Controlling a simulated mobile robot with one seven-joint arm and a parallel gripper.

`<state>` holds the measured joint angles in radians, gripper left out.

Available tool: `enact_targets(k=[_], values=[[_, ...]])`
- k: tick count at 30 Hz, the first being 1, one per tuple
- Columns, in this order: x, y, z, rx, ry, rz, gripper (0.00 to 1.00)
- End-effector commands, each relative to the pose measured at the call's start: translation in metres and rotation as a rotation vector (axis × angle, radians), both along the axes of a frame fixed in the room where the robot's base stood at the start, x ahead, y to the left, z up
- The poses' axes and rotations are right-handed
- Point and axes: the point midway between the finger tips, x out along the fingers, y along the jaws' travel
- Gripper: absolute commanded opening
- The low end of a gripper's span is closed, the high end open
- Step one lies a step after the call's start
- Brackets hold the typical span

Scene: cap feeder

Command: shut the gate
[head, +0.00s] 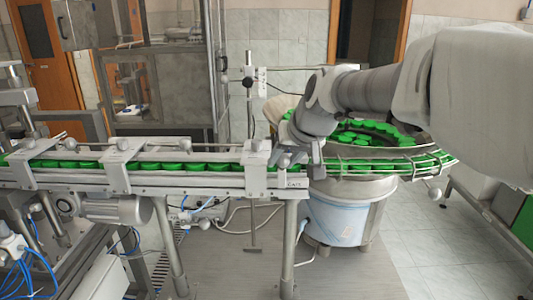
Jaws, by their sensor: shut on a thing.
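My arm reaches in from the right in the head view, and my gripper (292,158) is at the right end of the cap rail, where the rail meets the round feeder bowl. The gripper is shut on a small part there, which looks like the gate's handle. The gate itself is mostly hidden behind the gripper, so I cannot tell its position. A plate marked CAPS (293,184) is just below the gripper. Green caps (145,166) stand in a row along the rail, left of the gripper.
The feeder bowl (345,182) holds many green caps and has a curved wire-railed track on its front. Metal brackets (257,155) stand over the rail. A motor (118,208) hangs below it. The floor in front is clear at the right.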

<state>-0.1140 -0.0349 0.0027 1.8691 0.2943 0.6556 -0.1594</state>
Motion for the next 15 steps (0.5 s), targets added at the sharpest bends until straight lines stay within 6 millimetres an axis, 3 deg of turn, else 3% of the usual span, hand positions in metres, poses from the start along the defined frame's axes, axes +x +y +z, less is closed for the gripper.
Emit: enact_targets(k=[15], values=[[0.0017,0.0,0.0005,0.001,0.054,0.001,0.0]])
